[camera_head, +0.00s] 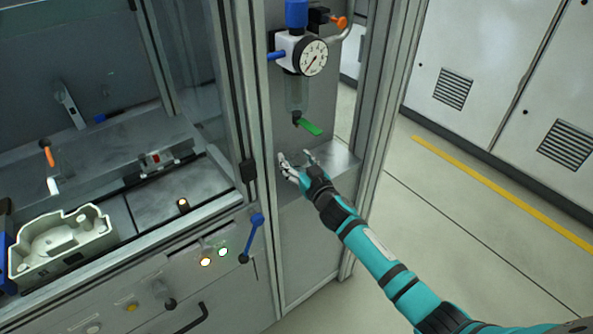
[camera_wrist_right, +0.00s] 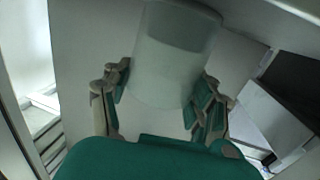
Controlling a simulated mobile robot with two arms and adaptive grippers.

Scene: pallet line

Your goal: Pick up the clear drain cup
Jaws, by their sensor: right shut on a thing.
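The clear drain cup (camera_wrist_right: 172,62) is a translucent, pale cylinder in the right wrist view. It sits between the two fingers of my right gripper (camera_wrist_right: 165,100), which is shut on its sides. In the head view my right gripper (camera_head: 298,161) is at the metal shelf below the pressure gauge unit; the cup is too faint to make out there. I cannot tell whether the cup touches the shelf. My left gripper is not in view.
A pressure gauge (camera_head: 314,57) with a clear bowl (camera_head: 297,93) and green lever (camera_head: 308,127) hangs above the gripper. The metal shelf (camera_head: 338,163) lies between frame posts. A blue-handled lever (camera_head: 256,222) is at left. The floor at right is clear.

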